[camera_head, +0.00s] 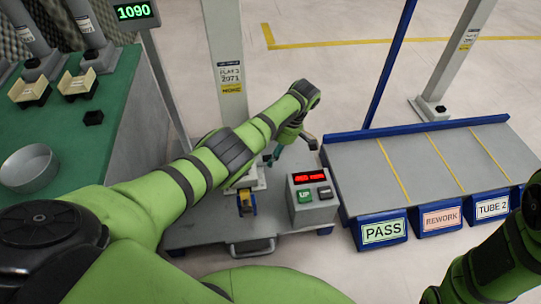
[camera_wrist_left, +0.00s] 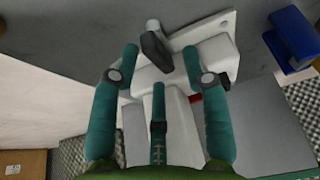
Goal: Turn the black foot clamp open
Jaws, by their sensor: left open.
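My left gripper (camera_head: 277,152) is at the foot of the grey post on the wheeled cart, partly hidden behind my arm in the head view. In the left wrist view its teal fingers (camera_wrist_left: 160,52) are spread apart with nothing held between them. A black clamp lever (camera_wrist_left: 155,46) sits on the pale foot plate (camera_wrist_left: 218,28), between and a little beyond the fingertips. I cannot tell whether a finger touches it. I cannot make out the black clamp in the head view. My right gripper is out of view; only part of that arm shows at lower right.
The cart (camera_head: 190,236) carries a grey box with a red display (camera_head: 310,177) and buttons right of the foot. A blue bracket (camera_wrist_left: 293,38) stands near the foot plate. A blue-edged sorting table (camera_head: 350,175) is to the right, a green bench (camera_head: 95,150) to the left.

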